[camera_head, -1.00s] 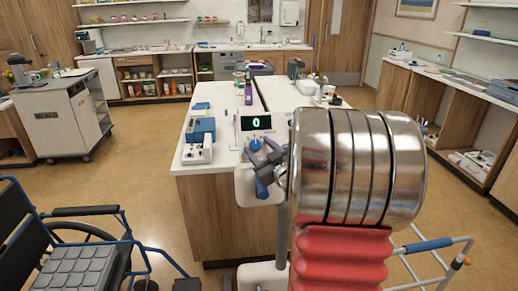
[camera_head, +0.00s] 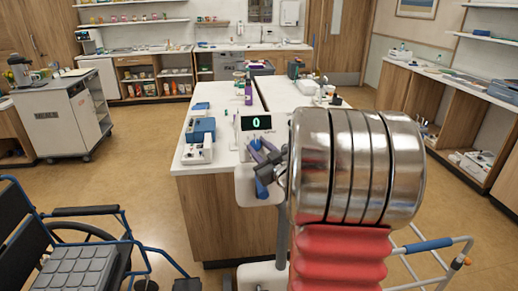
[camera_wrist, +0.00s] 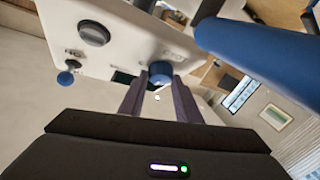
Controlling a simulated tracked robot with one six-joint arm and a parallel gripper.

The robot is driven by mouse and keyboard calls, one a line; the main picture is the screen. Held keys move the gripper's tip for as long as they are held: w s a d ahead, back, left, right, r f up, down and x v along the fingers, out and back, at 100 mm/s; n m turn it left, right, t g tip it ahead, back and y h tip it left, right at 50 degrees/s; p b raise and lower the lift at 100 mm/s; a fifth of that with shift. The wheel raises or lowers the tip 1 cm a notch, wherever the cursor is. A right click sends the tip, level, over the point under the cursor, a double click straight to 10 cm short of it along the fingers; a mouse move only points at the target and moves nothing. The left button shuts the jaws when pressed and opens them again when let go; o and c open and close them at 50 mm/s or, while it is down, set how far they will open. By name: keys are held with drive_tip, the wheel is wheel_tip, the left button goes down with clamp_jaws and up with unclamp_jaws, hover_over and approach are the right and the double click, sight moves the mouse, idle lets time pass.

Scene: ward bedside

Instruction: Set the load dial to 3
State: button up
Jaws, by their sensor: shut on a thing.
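The load dial is a round blue knob (camera_wrist: 160,72) on a white panel (camera_wrist: 130,40), seen in the wrist view between my fingertips. My gripper (camera_wrist: 159,84) is shut on it, with one grey-purple finger at each side. In the head view my gripper (camera_head: 266,153) is at the front of the white device, just below its display (camera_head: 256,122). The display reads a green 0. The fingers hide most of the dial there, and any scale marks are too small to read.
The wrist view shows a black knob (camera_wrist: 94,33), a small blue ball (camera_wrist: 65,78) and a thick blue padded bar (camera_wrist: 255,50) near the gripper. A counter (camera_head: 222,195) stands behind the device. A wheelchair (camera_head: 75,245) is at the lower left, with open floor beyond.

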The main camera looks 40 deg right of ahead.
drive_tip(key=shift+n, duration=0.3)
drive_tip(key=shift+n+y, duration=0.7)
drive_tip(key=shift+y, duration=0.1)
drive_tip(key=o, duration=1.1)
drive_tip(key=shift+c, duration=0.2)
drive_tip(key=s+a, duration=0.2)
drive_tip(key=s, duration=1.1)
drive_tip(key=shift+s+a+r, duration=0.25)
drive_tip(key=shift+s, duration=0.05)
